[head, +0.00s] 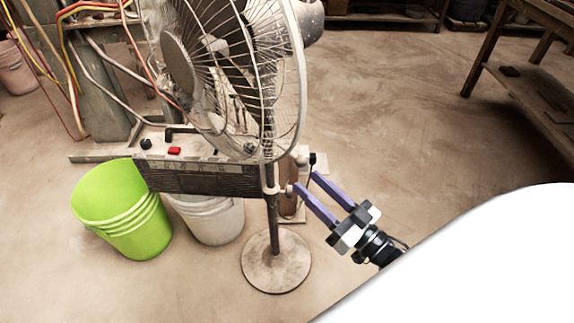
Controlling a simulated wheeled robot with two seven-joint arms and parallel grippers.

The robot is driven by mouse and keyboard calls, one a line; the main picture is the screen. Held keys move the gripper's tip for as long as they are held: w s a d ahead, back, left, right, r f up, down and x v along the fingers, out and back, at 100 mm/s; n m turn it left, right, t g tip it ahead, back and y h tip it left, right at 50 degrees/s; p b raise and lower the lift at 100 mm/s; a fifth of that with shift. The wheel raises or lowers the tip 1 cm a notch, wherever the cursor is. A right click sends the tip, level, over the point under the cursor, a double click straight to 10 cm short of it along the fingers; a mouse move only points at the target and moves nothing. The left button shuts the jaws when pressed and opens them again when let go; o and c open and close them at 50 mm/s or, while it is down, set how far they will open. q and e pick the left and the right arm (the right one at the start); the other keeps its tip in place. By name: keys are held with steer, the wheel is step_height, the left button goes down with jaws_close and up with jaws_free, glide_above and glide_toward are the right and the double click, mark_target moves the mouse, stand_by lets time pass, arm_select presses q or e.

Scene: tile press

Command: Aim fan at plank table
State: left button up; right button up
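The dusty pedestal fan (275,240) stands on a round base at the middle of the head view, with its wire cage facing left. My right gripper (304,181) is beside the fan's pole, just right of it and below the cage. Its two purple fingers are apart and point up and left at the pole. A small light knob on the fan is near the fingertips; I cannot tell whether they touch it. A wooden table (522,75) is at the upper right, partly cut off; I cannot tell whether it is the plank table. My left gripper is not in view.
A green bucket (125,215) and a whitish bucket (212,222) stand left of the fan, under a machine ledge with a red button (174,151). Hoses and cables hang at the upper left. Floor between the fan and the wooden table is clear.

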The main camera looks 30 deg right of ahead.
mark_target(289, 153)
steer(key=shift+s+d+r+n+t+y+b, duration=0.2)
steer(key=shift+d+r+n+t+y+b, duration=0.25)
steer(key=shift+d+r+t+y, duration=0.4)
steer(key=shift+y, duration=0.35)
steer(key=x, duration=1)
steer(key=shift+a+r, duration=0.1)
steer(key=shift+r, duration=0.25)
jaws_close()
